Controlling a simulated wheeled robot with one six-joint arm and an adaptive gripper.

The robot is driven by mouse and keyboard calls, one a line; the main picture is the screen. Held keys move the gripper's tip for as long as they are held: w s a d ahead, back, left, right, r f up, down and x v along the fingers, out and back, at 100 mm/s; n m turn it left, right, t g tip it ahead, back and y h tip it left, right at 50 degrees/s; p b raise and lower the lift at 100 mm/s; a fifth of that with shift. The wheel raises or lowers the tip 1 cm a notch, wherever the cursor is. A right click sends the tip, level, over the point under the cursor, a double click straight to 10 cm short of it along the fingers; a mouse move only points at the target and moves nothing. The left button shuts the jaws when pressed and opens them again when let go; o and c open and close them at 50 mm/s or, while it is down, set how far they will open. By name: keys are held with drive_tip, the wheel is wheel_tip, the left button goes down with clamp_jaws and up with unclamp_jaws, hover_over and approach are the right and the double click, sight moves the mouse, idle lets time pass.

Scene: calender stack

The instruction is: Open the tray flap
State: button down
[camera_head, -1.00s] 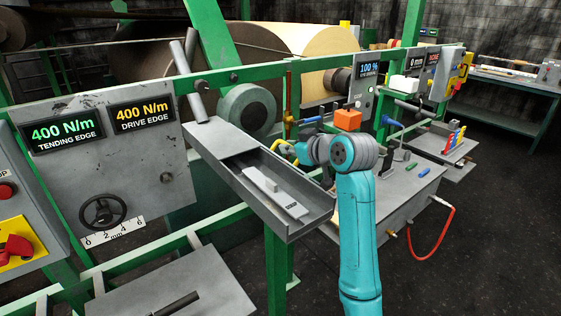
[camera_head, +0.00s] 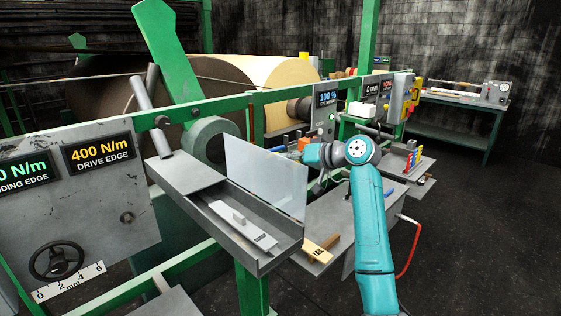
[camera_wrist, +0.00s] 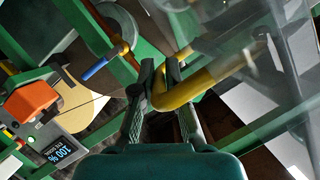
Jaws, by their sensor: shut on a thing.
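The tray (camera_head: 190,168) is a long grey open box fixed to the green frame in the head view. Its flap (camera_head: 265,180), a clear, pale see-through panel, stands raised along the tray's far long edge. In the wrist view the flap (camera_wrist: 235,32) fills the upper right, with a curved yellow handle (camera_wrist: 200,88) beside it. My gripper (camera_wrist: 159,78) is shut on this handle; its dark fingers lie on either side of the bar. In the head view the fingers are mostly hidden behind the flap and my wrist.
A grey piece with a small upright block (camera_head: 240,228) lies in the tray. An orange block (camera_wrist: 32,100) sits by the 100 % display (camera_wrist: 60,152) in the wrist view. A grey bench (camera_head: 335,205) stands right of the tray. Open dark floor (camera_head: 470,240) lies right.

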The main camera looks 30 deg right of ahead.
drive_tip(key=shift+w+d+f, duration=0.15)
drive_tip(key=shift+d+f, duration=0.05)
drive_tip(key=shift+d, duration=0.3)
drive_tip(key=c, duration=1.5)
unclamp_jaws()
drive_tip(key=v, duration=1.2)
drive_tip(key=shift+d, duration=0.1)
